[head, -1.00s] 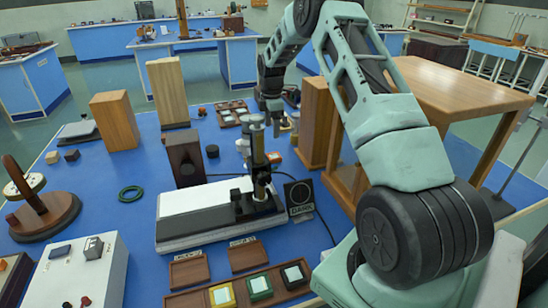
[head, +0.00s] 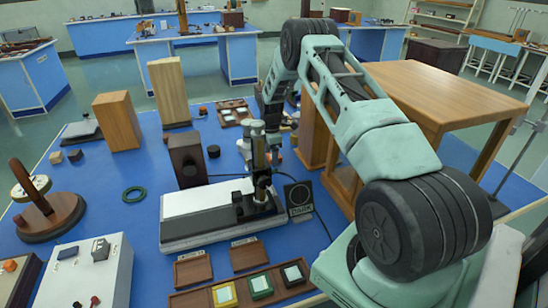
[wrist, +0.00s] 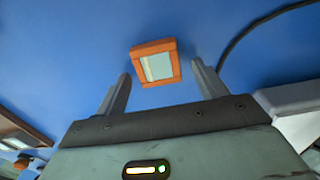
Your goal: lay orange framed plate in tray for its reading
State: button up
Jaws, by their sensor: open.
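The orange framed plate (wrist: 156,64) lies on the blue bench top in the wrist view, a square orange frame around a pale pane. My gripper (wrist: 160,71) is open, its two fingers on either side of the plate's near part, with gaps between. I cannot tell how high the fingertips are above the bench. In the head view the plate is hard to make out behind the instrument. Two small empty wooden trays with labels, a left one (head: 193,269) and a right one (head: 246,256), stand in front of the instrument.
A white-topped instrument (head: 205,200) with an upright column stands between the trays and my gripper. A dark sign (head: 299,199) stands beside it. A wooden rack (head: 205,299) in front holds yellow, green and dark framed plates. A black cable (wrist: 245,32) runs right of the plate.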

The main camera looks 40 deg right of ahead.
jog(key=c, duration=1.1)
jog(key=shift+c, duration=0.2)
jog(key=shift+r, duration=0.1)
